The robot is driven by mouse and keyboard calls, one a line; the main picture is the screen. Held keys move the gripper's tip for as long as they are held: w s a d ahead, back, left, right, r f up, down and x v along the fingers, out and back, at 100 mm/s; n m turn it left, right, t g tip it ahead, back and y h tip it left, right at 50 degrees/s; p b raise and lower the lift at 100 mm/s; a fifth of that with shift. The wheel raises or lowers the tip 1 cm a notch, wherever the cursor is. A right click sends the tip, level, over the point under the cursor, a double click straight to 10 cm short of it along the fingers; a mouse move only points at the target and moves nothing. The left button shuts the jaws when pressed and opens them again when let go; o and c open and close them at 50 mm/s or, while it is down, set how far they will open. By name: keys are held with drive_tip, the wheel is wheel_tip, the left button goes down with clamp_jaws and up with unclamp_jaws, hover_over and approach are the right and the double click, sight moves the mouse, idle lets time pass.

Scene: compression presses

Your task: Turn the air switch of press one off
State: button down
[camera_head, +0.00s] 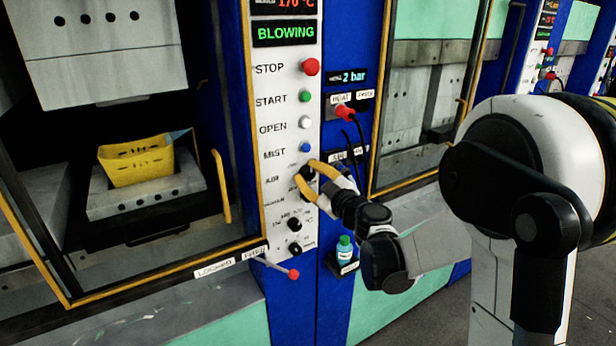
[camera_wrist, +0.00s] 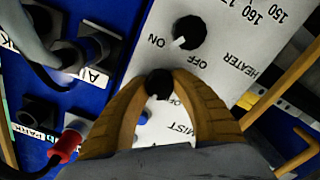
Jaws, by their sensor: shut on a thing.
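The air switch is a black knob (camera_head: 306,172) beside the AIR label on the white control panel (camera_head: 273,110) of the near press. My gripper (camera_head: 313,180) reaches it from the right, with yellow fingers closed around it. The wrist view shows the dark knob (camera_wrist: 158,84) held between the two fingertips.
STOP (camera_head: 310,67), START (camera_head: 305,96), OPEN (camera_head: 305,122) and MIST (camera_head: 305,147) buttons sit above the switch. A red plug with a black cable (camera_head: 344,112) is close to the right. A yellow bin (camera_head: 136,162) sits inside the press. A small bottle (camera_head: 344,246) stands below my wrist.

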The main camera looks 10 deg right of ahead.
drive_tip(key=n+b, duration=0.1)
drive_tip(key=n, duration=0.2)
drive_tip(key=shift+n, duration=2.2)
drive_tip(key=shift+b, duration=0.3)
drive_tip(key=c, duration=1.1)
unclamp_jaws()
drive_tip(key=shift+s, duration=0.1)
drive_tip(key=v, duration=1.1)
drive_tip(key=shift+s+d, duration=0.15)
drive_tip(key=shift+s, duration=0.2)
